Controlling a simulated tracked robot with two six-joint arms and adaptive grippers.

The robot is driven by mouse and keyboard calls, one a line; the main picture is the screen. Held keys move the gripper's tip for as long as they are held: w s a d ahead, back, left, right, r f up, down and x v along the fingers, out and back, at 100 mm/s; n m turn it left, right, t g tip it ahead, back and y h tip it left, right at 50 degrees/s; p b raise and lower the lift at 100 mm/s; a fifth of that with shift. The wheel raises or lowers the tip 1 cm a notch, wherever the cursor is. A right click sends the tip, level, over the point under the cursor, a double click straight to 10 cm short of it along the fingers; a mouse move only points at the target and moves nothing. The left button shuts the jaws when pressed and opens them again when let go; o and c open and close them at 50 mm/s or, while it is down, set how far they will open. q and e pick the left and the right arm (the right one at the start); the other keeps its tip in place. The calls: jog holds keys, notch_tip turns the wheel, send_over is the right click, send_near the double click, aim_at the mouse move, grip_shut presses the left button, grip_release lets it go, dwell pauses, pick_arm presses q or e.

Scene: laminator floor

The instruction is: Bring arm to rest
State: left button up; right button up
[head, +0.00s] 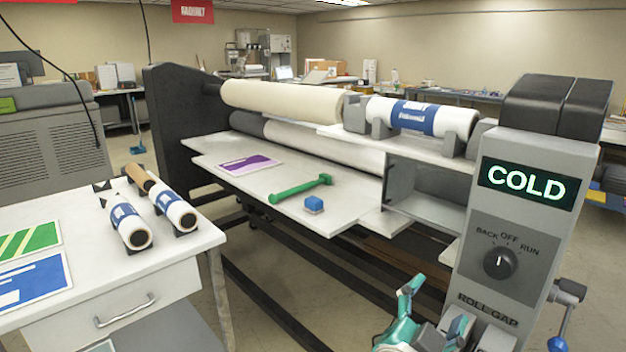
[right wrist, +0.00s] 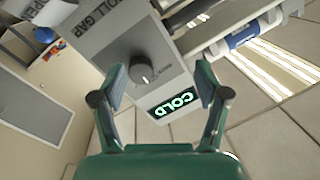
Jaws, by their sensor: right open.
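My right gripper (head: 436,306) is teal and shows low in the head view, in front of the laminator's control post (head: 520,215). Its fingers are apart with nothing between them. In the right wrist view the open fingers (right wrist: 160,78) frame the post, with the black knob (right wrist: 144,72) and the lit COLD display (right wrist: 174,104) beyond them. No contact with the post or knob shows. In the head view the knob (head: 499,262) sits below the words BACK, OFF and RUN, and the display (head: 525,183) reads COLD. My left gripper is not in view.
A lever with a blue knob (head: 558,344) is right of the post. A white side table (head: 165,255) with rolls stands left.

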jog(key=w+a+f+n+y, duration=0.1)
jog(key=w+f+n+y, duration=0.15)
jog(key=f, duration=0.35)
jog(key=w+a+f+n+y+p, duration=0.1)
jog(key=w+f+n+y, duration=0.15)
jog(key=f, duration=0.25)
jog(key=w+a+f+n+y, duration=0.1)
jog(key=w+f+n+y, duration=0.15)
jog(key=f, duration=0.35)
notch_tip(320, 180, down, 12)
jog(key=s+a+n+g+y+p, duration=0.1)
jog(key=s+a+n+g+y, duration=0.1)
jog(key=s+g+y, duration=0.1)
jog(key=s+a+f+n+g+y, duration=0.1)
jog(key=s+f+g+y, duration=0.1)
jog(key=s+f+g, duration=0.3)
jog(key=s+a+f+n+g+y+p, duration=0.1)
jog(key=s+f+g+y, duration=0.2)
jog(key=s+f, duration=0.8)
jog(key=s+g, duration=0.2)
jog(key=s, duration=0.2)
jog(key=shift+s+a+f, duration=0.3)
jog(key=shift+s+a, duration=0.05)
jog(key=shift+s, duration=0.05)
jog(key=shift+n, duration=0.25)
